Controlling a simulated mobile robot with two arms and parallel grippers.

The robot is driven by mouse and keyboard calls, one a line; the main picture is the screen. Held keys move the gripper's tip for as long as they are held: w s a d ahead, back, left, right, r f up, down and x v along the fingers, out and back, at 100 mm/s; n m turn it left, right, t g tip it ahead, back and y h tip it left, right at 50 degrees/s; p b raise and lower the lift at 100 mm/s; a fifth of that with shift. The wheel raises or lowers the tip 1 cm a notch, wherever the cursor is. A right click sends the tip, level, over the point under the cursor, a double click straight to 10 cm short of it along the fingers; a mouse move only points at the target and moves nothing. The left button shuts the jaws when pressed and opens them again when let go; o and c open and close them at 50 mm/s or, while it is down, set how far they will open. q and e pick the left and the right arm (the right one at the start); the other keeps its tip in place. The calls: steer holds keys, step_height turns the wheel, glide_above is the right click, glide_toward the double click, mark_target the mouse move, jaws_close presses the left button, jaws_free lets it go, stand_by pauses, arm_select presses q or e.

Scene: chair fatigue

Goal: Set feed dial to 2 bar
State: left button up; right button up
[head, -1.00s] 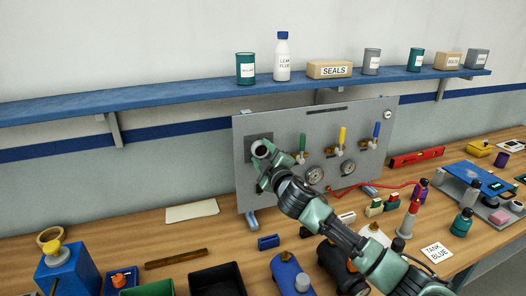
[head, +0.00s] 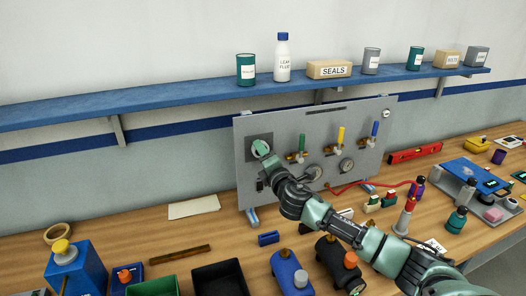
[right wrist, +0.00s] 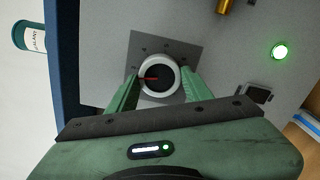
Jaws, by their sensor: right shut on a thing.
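The feed dial is a round knob with a white rim and dark face (right wrist: 146,64) on a grey square plate at the left of the upright panel (head: 320,125). In the right wrist view its red pointer points to the picture's left. My right gripper (right wrist: 159,84) is shut on the dial, one green finger on each side of the rim. In the head view the right gripper (head: 263,152) largely covers the dial. I cannot read any scale marks. My left gripper is not in view.
Green, yellow and blue handled valves (head: 341,137) and gauges sit right of the dial. A lamp glows green in the right wrist view (right wrist: 280,51). A blue shelf (head: 200,95) with bottles and boxes runs above. Bins, tools and blocks crowd the bench below (head: 120,232).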

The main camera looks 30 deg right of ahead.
steer(key=n+p, duration=0.2)
steer(key=n, duration=0.4)
steer(key=shift+p, duration=0.3)
steer(key=shift+n, duration=0.4)
steer(key=o, duration=1.4)
steer(key=shift+f, duration=0.1)
steer(key=b+v, duration=0.2)
steer(key=v, duration=0.5)
steer(key=shift+s+b, duration=0.35)
steer(key=shift+s, duration=0.05)
